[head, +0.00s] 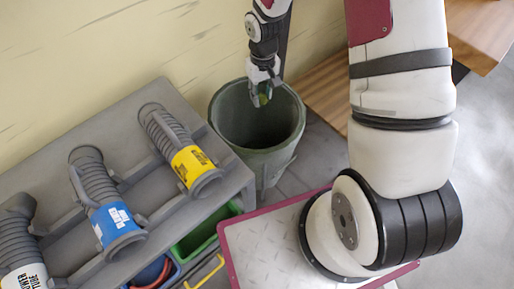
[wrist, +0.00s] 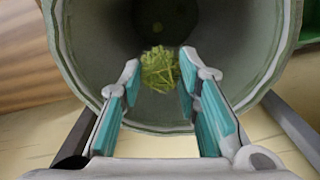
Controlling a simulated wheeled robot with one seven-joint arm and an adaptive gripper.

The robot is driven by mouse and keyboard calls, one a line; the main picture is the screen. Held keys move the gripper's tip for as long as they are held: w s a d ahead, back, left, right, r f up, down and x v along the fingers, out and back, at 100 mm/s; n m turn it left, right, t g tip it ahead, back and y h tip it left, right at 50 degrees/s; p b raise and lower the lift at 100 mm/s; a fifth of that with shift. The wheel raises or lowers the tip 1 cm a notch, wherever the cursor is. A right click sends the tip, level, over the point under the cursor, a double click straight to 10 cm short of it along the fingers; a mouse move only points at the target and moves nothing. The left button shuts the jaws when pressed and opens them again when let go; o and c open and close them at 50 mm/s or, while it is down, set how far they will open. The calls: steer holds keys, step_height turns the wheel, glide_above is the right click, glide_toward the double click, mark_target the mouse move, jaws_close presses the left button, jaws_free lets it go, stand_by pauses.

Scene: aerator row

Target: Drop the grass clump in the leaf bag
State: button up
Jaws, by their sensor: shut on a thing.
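The grass clump (wrist: 160,68) is a small yellow-green tuft held between the fingertips of my gripper (wrist: 161,76). In the head view my gripper (head: 262,94) points down over the mouth of a dark green round container, which looks like the leaf bag (head: 262,165); a bit of green shows at the fingertips. In the wrist view the leaf bag (wrist: 88,45) opens wide behind the clump, with its rim around both fingers. Its dark bottom is hard to make out, with a small yellowish speck there.
A grey rack (head: 120,100) left of the bag holds several ribbed grey tubes with yellow, blue and white labels. Green (head: 200,235) and blue bins sit below it. A wall stands behind, and wooden boards (head: 325,95) lie to the right.

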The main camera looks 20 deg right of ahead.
steer(key=o, duration=0.8)
steer(key=shift+r, duration=0.1)
step_height(320, 180, up, 12)
stand_by(0.5)
